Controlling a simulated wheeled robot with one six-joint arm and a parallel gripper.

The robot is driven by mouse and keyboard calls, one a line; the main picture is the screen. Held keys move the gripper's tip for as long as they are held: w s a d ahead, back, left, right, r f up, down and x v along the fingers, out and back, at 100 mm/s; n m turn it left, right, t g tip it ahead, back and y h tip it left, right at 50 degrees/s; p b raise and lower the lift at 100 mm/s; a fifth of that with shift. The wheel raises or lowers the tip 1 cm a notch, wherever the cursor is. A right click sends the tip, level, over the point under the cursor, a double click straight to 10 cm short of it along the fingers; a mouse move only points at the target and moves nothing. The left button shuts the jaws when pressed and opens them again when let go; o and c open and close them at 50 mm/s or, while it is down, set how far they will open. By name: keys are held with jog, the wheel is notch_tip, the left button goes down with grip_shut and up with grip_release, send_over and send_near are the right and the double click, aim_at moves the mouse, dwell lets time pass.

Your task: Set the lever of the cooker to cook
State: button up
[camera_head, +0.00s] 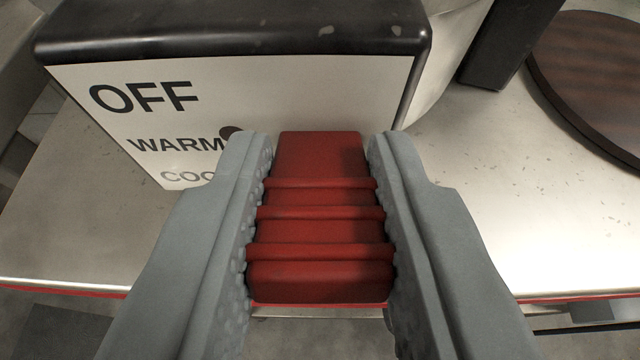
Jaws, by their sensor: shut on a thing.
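The cooker's white control panel (290,90) fills the upper left, under a dark top edge. It bears the words OFF, WARM and a partly hidden COOK label. The red ribbed lever (318,220) sticks out from the panel towards me. My gripper (308,150) is shut on the lever, one grey finger on each side. A dark round spot (231,133) at the end of WARM is partly covered by the left finger. The lever's root is hidden, and I cannot tell for certain which label it stands at.
The cooker stands on a pale, speckled counter (480,200) with a red-trimmed front edge. A dark round wooden board (600,75) lies at the upper right, beside a dark upright block (510,40). The counter to the right of the lever is clear.

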jog(key=shift+f, duration=0.1)
jog(key=t, duration=0.1)
jog(key=f+t, duration=0.1)
jog(key=t, duration=0.1)
jog(key=f+t, duration=0.1)
jog(key=shift+s+t, duration=0.3)
jog(key=f+t, duration=0.1)
jog(key=t, duration=0.1)
jog(key=shift+f+t, duration=0.1)
jog(key=shift+t, duration=0.3)
jog(key=shift+w+f+t, duration=0.15)
jog(key=shift+f+t, duration=0.2)
jog(key=shift+t, duration=0.75)
jog(key=o, duration=1)
